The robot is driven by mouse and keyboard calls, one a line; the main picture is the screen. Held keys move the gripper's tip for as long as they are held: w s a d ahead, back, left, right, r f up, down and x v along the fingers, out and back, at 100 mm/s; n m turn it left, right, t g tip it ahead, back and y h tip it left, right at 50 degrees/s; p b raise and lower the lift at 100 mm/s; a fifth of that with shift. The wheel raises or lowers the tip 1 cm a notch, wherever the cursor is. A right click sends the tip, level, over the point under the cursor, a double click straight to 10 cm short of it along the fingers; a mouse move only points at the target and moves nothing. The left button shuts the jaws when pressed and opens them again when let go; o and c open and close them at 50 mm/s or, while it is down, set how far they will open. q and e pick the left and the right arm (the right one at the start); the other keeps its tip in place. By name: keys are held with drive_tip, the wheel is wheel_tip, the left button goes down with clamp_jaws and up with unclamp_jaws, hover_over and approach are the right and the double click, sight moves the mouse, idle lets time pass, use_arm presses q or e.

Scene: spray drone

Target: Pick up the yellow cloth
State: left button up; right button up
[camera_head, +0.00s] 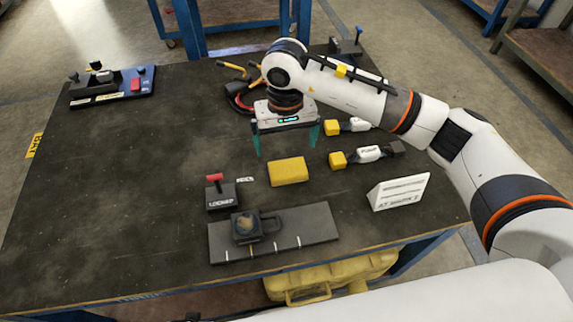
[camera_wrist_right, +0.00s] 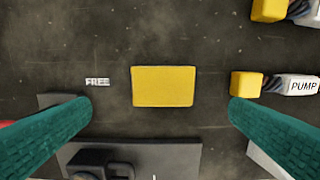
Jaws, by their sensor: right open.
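The yellow cloth (camera_head: 288,171) lies as a folded rectangular pad on the dark table, right of the middle. My right gripper (camera_head: 286,146) is open and empty above the table, behind and over the cloth in the head view. In the right wrist view the cloth (camera_wrist_right: 163,86) lies between the two green fingers (camera_wrist_right: 160,108), a little toward the top of the picture and apart from both. My left gripper is not in view.
A red-handled lever block (camera_head: 222,192) stands left of the cloth. A grey rail plate (camera_head: 320,232) with a dark block lies in front. Yellow-ended pump connectors (camera_head: 366,154) and a white sign (camera_head: 398,192) are at right. The table's left half (camera_head: 120,190) is mostly clear.

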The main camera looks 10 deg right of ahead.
sight(288, 169)
wheel_tip(288, 169, down, 4)
drive_tip(key=shift+r, duration=0.1)
drive_tip(key=f, duration=0.4)
drive_tip(key=shift+s+d+f, duration=0.1)
drive_tip(key=shift+d+f, duration=0.1)
drive_tip(key=shift+f, duration=0.3)
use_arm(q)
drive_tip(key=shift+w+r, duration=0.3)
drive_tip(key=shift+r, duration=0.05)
use_arm(e)
drive_tip(key=shift+c, duration=0.6)
drive_tip(key=c, duration=0.8)
wheel_tip(288, 169, up, 9)
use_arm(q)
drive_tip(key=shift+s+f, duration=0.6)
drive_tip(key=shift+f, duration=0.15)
use_arm(e)
drive_tip(key=shift+r, duration=0.55)
